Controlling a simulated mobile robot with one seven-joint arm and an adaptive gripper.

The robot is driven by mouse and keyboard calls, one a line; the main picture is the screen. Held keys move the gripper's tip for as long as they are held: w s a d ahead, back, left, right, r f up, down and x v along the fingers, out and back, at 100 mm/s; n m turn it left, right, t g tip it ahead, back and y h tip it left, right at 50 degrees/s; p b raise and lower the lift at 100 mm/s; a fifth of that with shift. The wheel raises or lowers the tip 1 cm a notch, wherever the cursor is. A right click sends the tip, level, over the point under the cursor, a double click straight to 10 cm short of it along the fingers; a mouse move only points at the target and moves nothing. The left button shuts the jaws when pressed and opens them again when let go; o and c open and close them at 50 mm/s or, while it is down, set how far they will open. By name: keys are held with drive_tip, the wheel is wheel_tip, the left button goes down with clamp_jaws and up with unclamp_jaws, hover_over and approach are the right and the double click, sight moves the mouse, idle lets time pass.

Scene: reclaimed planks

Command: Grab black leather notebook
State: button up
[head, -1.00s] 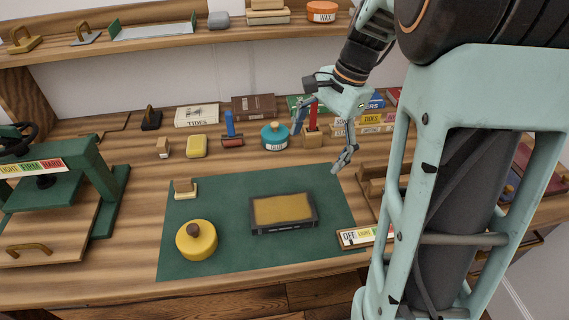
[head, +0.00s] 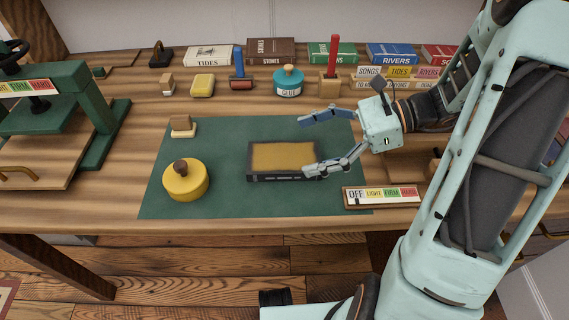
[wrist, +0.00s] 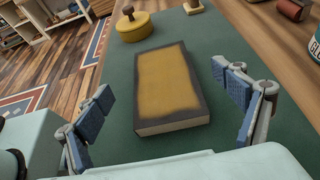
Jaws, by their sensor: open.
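The black notebook (head: 275,158) lies flat on the green mat (head: 225,140). Its cover has a dark border around a large mustard-coloured patch. It also shows in the wrist view (wrist: 163,82), lengthwise ahead of the fingers. My gripper (head: 305,146) is open and empty at the notebook's right end. In the head view the lower finger overlaps the notebook's near right corner and the other finger is beyond its far right side. In the wrist view my gripper (wrist: 168,88) has one finger on each side of the notebook, with gaps showing. I cannot tell its exact height.
A yellow round pot (head: 185,185) stands left of the notebook, with a small wooden block (head: 182,128) behind it. A labelled strip (head: 383,196) lies at the front right. A green press (head: 75,105) is at left. Books, a blue glue pot (head: 288,86) and tools line the back.

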sight(275, 156)
drive_tip(key=shift+f, duration=0.85)
drive_tip(key=shift+a, duration=0.65)
drive_tip(key=b+x, duration=0.2)
drive_tip(key=x, duration=0.4)
drive_tip(key=shift+f, duration=0.1)
drive_tip(key=shift+c, duration=0.4)
drive_tip(key=c, duration=1.3)
drive_tip(key=shift+r, duration=0.2)
